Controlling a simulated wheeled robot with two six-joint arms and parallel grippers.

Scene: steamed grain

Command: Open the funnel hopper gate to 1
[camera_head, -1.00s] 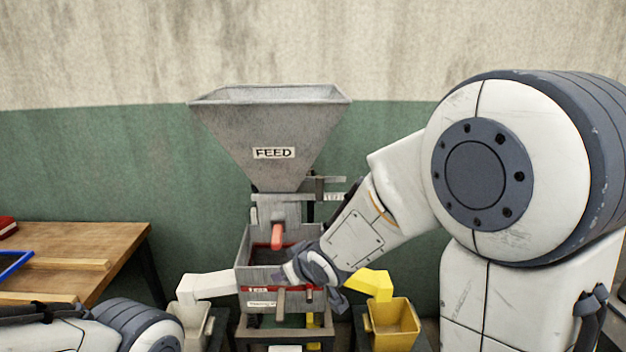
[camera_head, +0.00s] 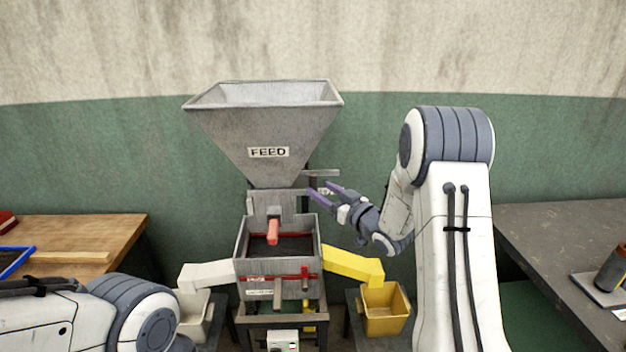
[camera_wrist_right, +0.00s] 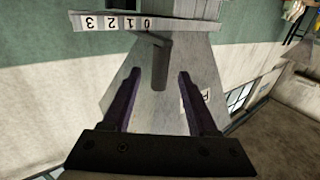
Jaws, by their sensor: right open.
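The grey funnel hopper (camera_head: 265,125), labelled FEED, stands on the machine at the centre of the head view. Its gate handle (camera_head: 322,173) sticks out to the right just below the funnel. In the right wrist view the gate handle (camera_wrist_right: 160,62) is a grey post below a number scale (camera_wrist_right: 120,23) that reads 0, 1, 2, 3. My right gripper (camera_head: 320,189) is open and empty beside the gate; its two purple fingers (camera_wrist_right: 155,85) point toward the handle, which lies between and beyond their tips. My left arm shows at lower left, but its gripper is out of view.
Below the hopper is a grey box (camera_head: 240,262) with a red-rimmed opening. A white chute (camera_head: 205,275) and a yellow chute (camera_head: 352,266) lead to a white bin (camera_head: 193,325) and a yellow bin (camera_head: 385,318). Tables stand at left (camera_head: 100,228) and right (camera_head: 540,240).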

